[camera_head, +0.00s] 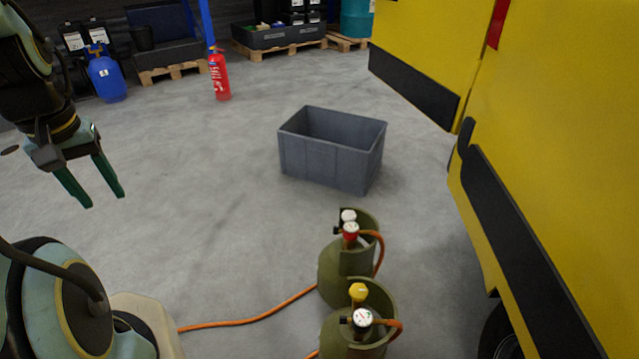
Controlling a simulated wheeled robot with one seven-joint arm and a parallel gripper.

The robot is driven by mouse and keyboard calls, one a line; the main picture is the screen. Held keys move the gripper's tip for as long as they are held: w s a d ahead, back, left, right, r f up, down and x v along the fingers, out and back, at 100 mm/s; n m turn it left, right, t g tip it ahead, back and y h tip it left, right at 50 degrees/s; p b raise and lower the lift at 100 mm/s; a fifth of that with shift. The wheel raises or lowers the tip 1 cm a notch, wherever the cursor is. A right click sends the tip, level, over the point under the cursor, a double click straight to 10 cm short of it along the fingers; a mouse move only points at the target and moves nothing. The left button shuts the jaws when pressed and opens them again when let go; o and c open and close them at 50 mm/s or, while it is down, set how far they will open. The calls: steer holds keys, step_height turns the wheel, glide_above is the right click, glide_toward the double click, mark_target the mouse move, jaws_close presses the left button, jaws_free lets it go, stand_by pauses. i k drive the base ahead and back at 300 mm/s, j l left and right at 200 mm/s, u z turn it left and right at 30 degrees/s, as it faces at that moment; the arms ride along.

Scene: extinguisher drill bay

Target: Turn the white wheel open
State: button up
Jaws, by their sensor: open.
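Two olive-green gas cylinders stand at the lower middle. The farther cylinder (338,275) carries a small white wheel (348,215) on top, with a red-rimmed gauge (351,231) just in front of it. The nearer cylinder (345,341) carries a yellow wheel (358,291) and a white-faced gauge (363,318). I cannot tell how far the white wheel is turned. My gripper (105,201) hangs at the left with its two green fingers apart and nothing between them. It is well left of both cylinders and touches nothing.
An orange hose (250,320) runs along the floor from the cylinders. A grey open crate (330,160) stands behind them. A yellow vehicle or cabinet (555,130) closes off the right. A red extinguisher (219,78) and a blue cylinder (106,78) stand farther back. The floor between my gripper and the crate is clear.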

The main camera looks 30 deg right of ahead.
mark_target(347, 214)
steer(key=i+z, duration=0.15)
steer(key=i, duration=0.3)
steer(key=i+j+z, duration=0.1)
steer(key=i, duration=0.35)
steer(key=i+j+z, duration=0.15)
steer(key=i, duration=0.25)
steer(key=i+j+z, duration=0.1)
steer(key=i, duration=0.35)
steer(key=j+z, duration=0.1)
steer(key=z, duration=1)
